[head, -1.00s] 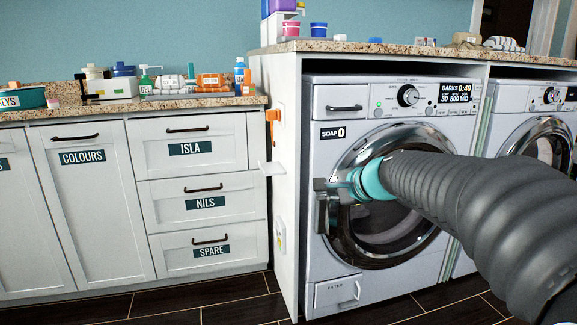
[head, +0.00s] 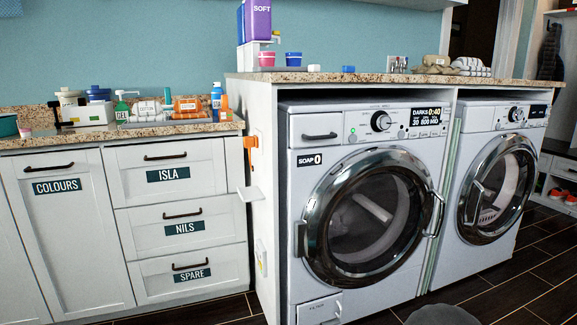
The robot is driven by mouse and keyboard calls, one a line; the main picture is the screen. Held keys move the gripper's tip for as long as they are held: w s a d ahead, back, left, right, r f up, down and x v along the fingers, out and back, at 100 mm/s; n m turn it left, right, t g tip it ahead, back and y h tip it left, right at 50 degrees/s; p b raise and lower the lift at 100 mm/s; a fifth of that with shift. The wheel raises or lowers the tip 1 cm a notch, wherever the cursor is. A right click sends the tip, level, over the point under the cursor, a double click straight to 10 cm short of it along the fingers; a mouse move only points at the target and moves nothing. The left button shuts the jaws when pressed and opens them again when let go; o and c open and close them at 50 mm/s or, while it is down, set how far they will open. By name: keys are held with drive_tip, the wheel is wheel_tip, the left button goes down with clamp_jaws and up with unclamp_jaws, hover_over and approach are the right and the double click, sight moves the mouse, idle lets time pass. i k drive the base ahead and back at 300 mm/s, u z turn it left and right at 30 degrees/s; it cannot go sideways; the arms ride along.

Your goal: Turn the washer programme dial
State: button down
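The washer (head: 370,230) stands under the raised counter, right of the drawers, with its round glass door shut. Its programme dial (head: 381,121) is a dark knob with a light ring on the upper panel, left of the display (head: 424,117) reading DARKS 0:40, 30, 800. A drawer marked SOAP 0 is at the panel's left. The dial is unobstructed in the head view. My gripper is not in view; only a grey rounded shape, likely part of my arm, shows at the bottom edge.
White drawers (head: 184,215) are at left. An orange hook (head: 250,143) and a small white shelf (head: 249,193) stick out from the side panel. Dark floor is free at right.

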sight(380, 121)
drive_tip(key=z, duration=1.4)
drive_tip(key=i, duration=1.1)
drive_tip(key=u, duration=1.35)
